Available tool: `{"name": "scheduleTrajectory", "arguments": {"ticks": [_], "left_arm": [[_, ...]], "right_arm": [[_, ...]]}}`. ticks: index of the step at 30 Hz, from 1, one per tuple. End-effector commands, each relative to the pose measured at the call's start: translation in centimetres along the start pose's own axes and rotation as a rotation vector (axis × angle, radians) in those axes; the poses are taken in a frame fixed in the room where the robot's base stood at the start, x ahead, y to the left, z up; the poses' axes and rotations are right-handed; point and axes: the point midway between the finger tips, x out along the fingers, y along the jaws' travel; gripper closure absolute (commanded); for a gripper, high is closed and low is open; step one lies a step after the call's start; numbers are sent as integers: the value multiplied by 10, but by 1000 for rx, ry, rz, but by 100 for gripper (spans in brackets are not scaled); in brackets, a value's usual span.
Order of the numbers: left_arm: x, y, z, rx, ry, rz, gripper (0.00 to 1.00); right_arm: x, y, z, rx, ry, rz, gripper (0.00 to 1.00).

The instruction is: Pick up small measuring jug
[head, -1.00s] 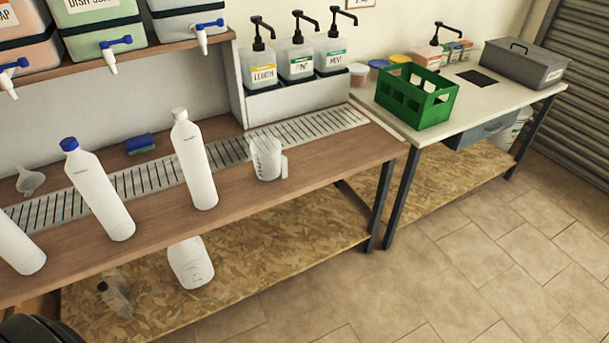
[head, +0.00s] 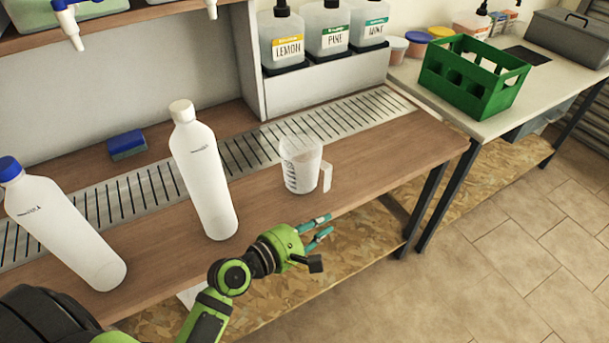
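The small measuring jug (head: 301,168) is translucent with dark graduation marks and a handle on its right side. It stands upright on the wooden counter (head: 375,172), at the front edge of the metal drain grate. My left gripper (head: 324,228) is in front of the counter edge, below and slightly right of the jug in the picture. Its teal-tipped fingers are apart with nothing between them, and it does not touch the jug. My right gripper is not in view.
A white bottle with a white cap (head: 204,178) stands left of the jug, and a blue-capped bottle (head: 62,225) further left. A blue sponge (head: 127,144) lies behind them. Pump dispensers (head: 321,42) stand behind the grate. A green crate (head: 470,82) is on the right table.

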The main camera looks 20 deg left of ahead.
Motion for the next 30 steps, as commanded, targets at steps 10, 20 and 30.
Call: {"name": "scheduleTrajectory", "arguments": {"ticks": [10,20,30], "left_arm": [[6,61,1,-572,-131,216,80],[35,76,2,-640,-150,239,80],[73,85,3,-639,-146,237,80]], "right_arm": [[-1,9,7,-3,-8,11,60],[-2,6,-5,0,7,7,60],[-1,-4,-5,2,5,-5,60]]}}
